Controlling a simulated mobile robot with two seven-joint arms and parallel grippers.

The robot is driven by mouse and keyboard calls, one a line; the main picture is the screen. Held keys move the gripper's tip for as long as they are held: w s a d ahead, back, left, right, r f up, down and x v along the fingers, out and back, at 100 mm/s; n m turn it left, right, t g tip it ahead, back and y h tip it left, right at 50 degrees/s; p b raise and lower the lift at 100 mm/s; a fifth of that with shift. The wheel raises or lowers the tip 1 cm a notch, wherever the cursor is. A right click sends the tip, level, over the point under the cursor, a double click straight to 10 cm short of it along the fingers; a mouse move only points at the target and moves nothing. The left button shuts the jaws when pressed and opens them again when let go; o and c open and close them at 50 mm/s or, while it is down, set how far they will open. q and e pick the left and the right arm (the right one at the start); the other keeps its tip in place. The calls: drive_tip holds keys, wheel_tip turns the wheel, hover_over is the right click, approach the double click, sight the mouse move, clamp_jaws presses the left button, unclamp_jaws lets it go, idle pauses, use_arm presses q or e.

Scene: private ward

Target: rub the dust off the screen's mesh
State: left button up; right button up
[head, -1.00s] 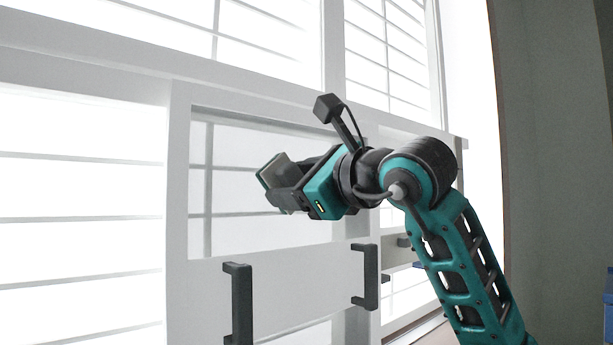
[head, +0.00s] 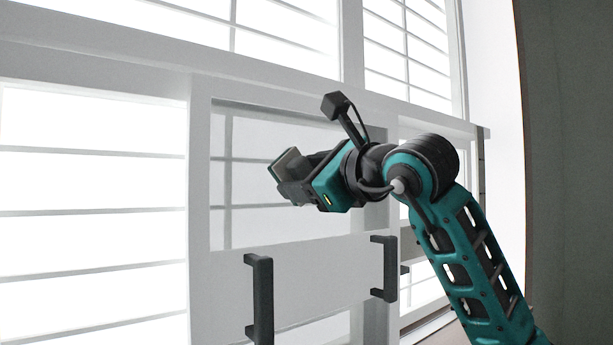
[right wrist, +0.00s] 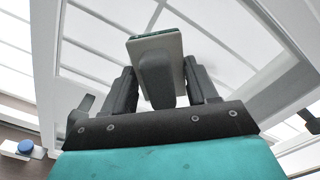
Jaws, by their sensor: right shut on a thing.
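The screen (head: 203,190) is a white-framed panel in front of the bright window. Its mesh (head: 255,205) looks pale grey, with the window bars showing through; I cannot make out separate dust on it. My right gripper (head: 292,180) is in front of the mesh's upper part, shut on a pale pad with a green edge (head: 287,164). In the right wrist view, the pad (right wrist: 171,45) stands out beyond the fingers, its dark grip (right wrist: 156,80) between them. I cannot tell whether the pad touches the mesh. My left gripper is not in view.
Two dark upright handles, a left one (head: 262,300) and a right one (head: 389,268), stick out from the white panel below the mesh. Slatted white windows surround the screen. A dark grey-green wall (head: 570,150) stands at the right.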

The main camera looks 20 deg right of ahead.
drive_tip(key=shift+p+x, duration=0.4)
drive_tip(key=shift+x, duration=0.7)
drive_tip(key=shift+w+d, duration=0.3)
drive_tip(key=shift+d, duration=0.6)
drive_tip(key=shift+w+d, duration=0.25)
drive_tip(key=shift+d, duration=0.65)
drive_tip(key=w+d+p, duration=0.1)
drive_tip(key=w+d, duration=0.1)
drive_tip(key=d, duration=0.5)
drive_tip(key=shift+w+p, duration=0.2)
drive_tip(key=shift+p, duration=0.1)
drive_tip(key=shift+a, duration=0.15)
